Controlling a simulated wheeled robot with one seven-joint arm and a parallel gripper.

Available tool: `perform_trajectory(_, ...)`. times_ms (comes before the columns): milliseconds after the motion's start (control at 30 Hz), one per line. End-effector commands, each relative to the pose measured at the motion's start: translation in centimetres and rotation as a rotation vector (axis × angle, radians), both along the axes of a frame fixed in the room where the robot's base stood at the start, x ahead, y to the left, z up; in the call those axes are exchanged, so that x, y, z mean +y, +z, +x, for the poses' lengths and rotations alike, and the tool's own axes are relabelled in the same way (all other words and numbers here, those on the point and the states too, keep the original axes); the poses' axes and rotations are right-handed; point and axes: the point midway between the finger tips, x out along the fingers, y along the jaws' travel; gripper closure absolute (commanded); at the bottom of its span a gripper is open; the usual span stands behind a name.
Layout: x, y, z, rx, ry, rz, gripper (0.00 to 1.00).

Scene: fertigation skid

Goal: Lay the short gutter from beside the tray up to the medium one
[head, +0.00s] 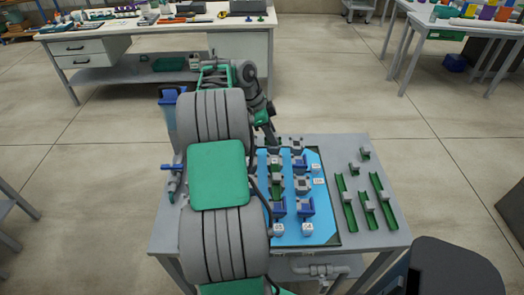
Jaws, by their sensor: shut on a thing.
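My gripper (274,143) points down over the far left part of the blue tray (328,228). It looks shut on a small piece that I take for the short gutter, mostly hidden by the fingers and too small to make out. A green channel (277,188) with grey blocks, possibly the medium gutter, lies along the left part of the tray just nearer than my gripper. My arm hides the tray's left edge. Beside the tray on the right lie green gutters: a left one (346,215), a shorter middle one (371,220) and a right one (387,208), each with a grey block.
Blue and grey holders (305,207) and white labelled cubes (307,229) stand on the tray. A blue container (168,105) stands left of my arm. Workbenches stand beyond open floor.

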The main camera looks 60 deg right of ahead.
Motion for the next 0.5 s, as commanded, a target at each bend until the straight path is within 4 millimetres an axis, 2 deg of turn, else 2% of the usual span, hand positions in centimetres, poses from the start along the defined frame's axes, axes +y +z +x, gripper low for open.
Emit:
perform_trajectory(33, 0.3, -0.9, 0.7, 0.001, 0.002, 0.002, 1.0)
perform_trajectory(167, 0.6, -2.2, 1.7, 0.0, 0.002, 0.001, 1.0)
perform_trajectory(300, 1.3, -4.4, 3.3, 0.002, 0.004, 0.003, 1.0)
perform_trajectory(400, 1.3, -6.2, 3.1, 0.001, 0.002, 0.003, 1.0)
perform_trajectory(500, 1.2, -7.0, 3.2, 0.0, 0.002, 0.0, 1.0)
